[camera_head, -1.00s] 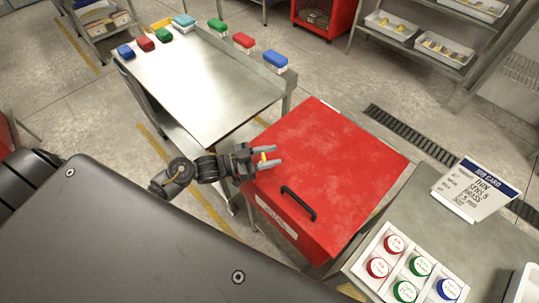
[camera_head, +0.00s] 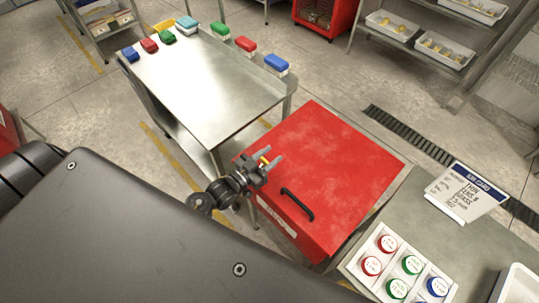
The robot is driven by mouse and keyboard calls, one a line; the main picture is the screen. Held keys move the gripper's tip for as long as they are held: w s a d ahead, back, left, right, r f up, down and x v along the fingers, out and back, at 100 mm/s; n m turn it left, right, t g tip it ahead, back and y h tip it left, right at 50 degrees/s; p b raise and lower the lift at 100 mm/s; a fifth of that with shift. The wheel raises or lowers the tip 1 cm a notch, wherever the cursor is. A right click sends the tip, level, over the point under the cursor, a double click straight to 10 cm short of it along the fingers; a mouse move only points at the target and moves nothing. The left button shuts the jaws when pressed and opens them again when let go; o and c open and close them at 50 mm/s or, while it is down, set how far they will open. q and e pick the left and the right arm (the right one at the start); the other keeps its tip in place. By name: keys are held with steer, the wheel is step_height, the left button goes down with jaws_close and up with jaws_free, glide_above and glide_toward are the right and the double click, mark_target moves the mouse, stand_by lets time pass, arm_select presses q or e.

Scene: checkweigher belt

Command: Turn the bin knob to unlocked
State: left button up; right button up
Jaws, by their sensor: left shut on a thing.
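The red bin (camera_head: 335,165) stands right of the middle, with a black handle (camera_head: 297,204) near the front edge of its lid and a pale label on its front. My left gripper (camera_head: 270,164) is over the bin's left edge. It is shut on the bin knob, of which only a small yellow part (camera_head: 264,160) shows between the fingers. The rest of the knob and its lock marks are hidden or too small to read. My right gripper is not in view.
A steel table (camera_head: 205,75) behind carries several coloured boxes along its edges. At the right, a grey bench (camera_head: 420,220) holds a job card (camera_head: 466,192) and a white tray of round red, green and blue items. Floor shows between the tables.

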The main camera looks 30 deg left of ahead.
arm_select(q)
steer(key=shift+n+y, duration=0.3)
steer(key=shift+y, duration=0.1)
steer(key=o, duration=1)
steer(key=b+v, duration=0.3)
steer(key=v, duration=0.7)
steer(key=shift+s+a, duration=0.15)
steer(key=shift+s, duration=0.2)
steer(key=shift+f, duration=0.15)
